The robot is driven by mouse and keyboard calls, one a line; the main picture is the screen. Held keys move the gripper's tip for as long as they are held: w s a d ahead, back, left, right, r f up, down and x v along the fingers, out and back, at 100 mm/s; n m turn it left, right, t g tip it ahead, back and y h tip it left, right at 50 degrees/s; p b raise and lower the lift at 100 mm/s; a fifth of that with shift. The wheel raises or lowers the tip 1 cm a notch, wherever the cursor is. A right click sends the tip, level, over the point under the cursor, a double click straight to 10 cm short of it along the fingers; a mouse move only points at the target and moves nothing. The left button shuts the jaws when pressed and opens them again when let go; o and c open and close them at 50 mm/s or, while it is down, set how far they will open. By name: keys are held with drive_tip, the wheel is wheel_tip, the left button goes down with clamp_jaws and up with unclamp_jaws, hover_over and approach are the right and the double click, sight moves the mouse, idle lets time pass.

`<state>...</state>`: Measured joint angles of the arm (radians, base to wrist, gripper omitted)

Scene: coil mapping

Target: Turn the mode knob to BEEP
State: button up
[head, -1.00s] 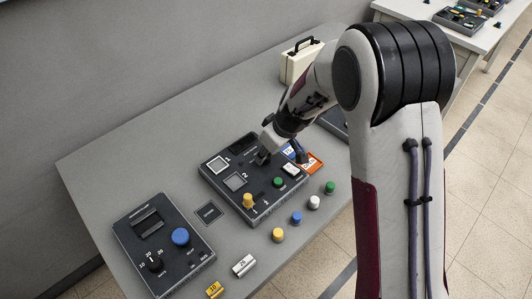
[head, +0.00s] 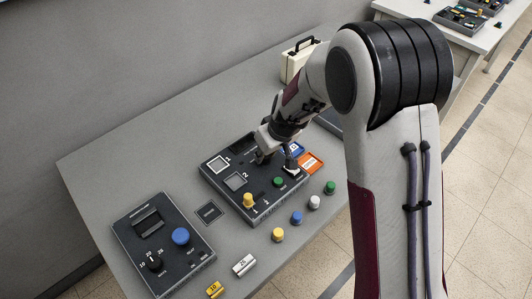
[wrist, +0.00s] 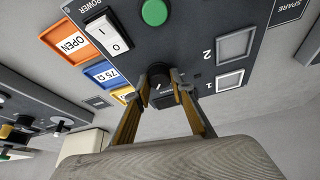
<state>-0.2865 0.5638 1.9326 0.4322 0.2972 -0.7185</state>
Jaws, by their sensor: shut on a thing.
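In the head view my gripper (head: 277,161) is over the far right part of the box and hides the knob. The knob's mode labels cannot be read, so its setting cannot be told.
A white power rocker (wrist: 106,35) is close to my fingers. Orange (wrist: 67,44) and blue (wrist: 101,74) tags lie along the box edge. A yellow knob (head: 248,200) stands on the box. Several coloured caps stand in front; a second box (head: 135,250) is at left.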

drive_tip(key=o, duration=1.1)
drive_tip(key=shift+r, duration=0.15)
drive_tip(key=v, duration=1.1)
drive_tip(key=shift+s+r, duration=0.15)
drive_tip(key=shift+r, duration=0.15)
drive_tip(key=shift+d, duration=0.15)
